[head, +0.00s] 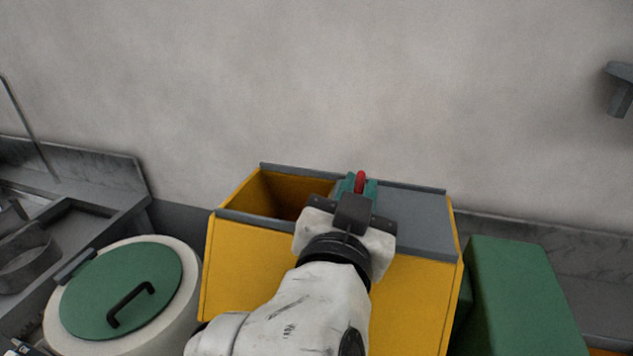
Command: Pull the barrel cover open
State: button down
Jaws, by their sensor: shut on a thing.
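A yellow bin (315,305) stands in the middle, with a flat grey cover (425,228) over the right part of its top. The left part of the top is open and shows the yellow inside. My gripper (360,187) is over the bin, its teal fingertips shut on a red handle (361,178) near the back rim. My wrist hides the handle's base and part of the cover's left edge. At the left, a round white barrel (186,300) has a green lid (112,272) with a black handle (130,303). This lid lies closed, apart from my gripper.
A green box (520,300) stands close to the bin's right side. Grey metal counters (90,180) are at the left. A plain wall (300,80) rises close behind the bin. A grey bracket (620,90) is on the wall at upper right.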

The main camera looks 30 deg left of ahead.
jog(key=shift+d+r, duration=0.1)
jog(key=shift+d, duration=0.05)
jog(key=c, duration=1.2)
grip_release()
jog(key=shift+o, duration=0.2)
jog(key=shift+s, duration=0.5)
jog(key=b+v, duration=0.3)
jog(key=v, duration=0.6)
jog(key=shift+s+d, duration=0.2)
jog(key=shift+s, duration=0.15)
